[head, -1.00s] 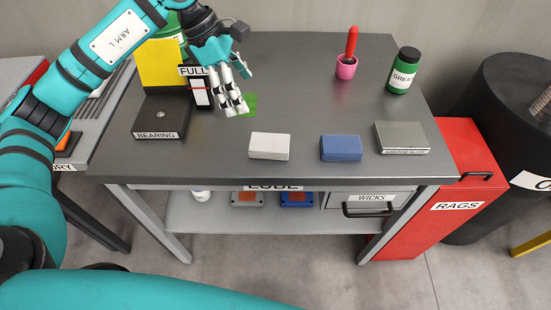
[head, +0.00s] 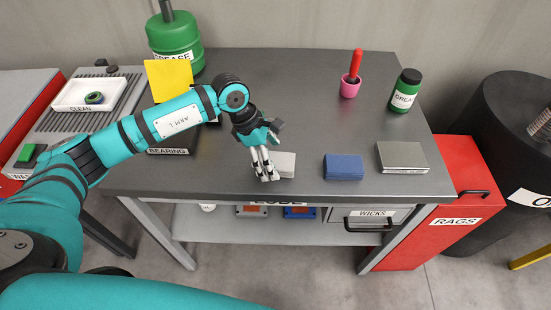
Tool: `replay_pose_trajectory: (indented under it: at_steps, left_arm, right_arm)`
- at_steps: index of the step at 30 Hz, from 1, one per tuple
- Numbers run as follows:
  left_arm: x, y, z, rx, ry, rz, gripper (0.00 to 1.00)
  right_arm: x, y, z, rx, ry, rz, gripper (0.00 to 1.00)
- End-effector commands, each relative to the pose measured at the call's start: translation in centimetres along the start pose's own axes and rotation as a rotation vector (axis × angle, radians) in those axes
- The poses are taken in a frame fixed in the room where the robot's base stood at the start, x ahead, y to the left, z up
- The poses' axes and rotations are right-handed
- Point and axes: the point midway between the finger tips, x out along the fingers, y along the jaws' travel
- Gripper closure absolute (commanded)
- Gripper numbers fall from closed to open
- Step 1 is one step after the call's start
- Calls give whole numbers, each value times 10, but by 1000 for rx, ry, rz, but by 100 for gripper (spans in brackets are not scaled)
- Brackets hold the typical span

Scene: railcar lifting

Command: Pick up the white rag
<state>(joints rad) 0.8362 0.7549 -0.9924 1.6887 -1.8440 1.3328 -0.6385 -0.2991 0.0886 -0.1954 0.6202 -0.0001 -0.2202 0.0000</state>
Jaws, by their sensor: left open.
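The white rag (head: 286,165) is a small folded block lying on the grey table near its front edge. My left gripper (head: 267,177) is open, and its fingers point down at the rag's left end, covering part of it. I cannot tell whether the fingers touch the rag. My right gripper is not in view.
A blue folded rag (head: 343,167) and a flat grey box (head: 402,157) lie to the right on the table (head: 290,90). A pink cup (head: 350,87), a green grease jar (head: 404,91) and a green grease can (head: 174,42) stand farther back. A red rags bin (head: 450,225) stands at right.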

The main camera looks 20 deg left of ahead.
Motion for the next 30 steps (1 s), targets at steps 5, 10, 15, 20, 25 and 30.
replay_pose_trajectory:
  at_steps: [5,10,15,20,25,30]
  left_arm:
    - [14,1,1,-1,-2,1,11]
    - [16,1,1,0,-1,2,11]
    - [16,1,1,0,-1,2,11]
    - [17,1,0,0,-1,2,11]
    - [18,1,0,0,-1,3,11]
    - [19,1,-1,0,-1,2,11]
  right_arm:
    - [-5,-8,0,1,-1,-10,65]
    - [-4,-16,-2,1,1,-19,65]
    - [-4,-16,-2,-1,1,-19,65]
    - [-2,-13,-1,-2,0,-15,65]
    - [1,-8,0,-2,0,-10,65]
    - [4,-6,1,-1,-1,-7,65]
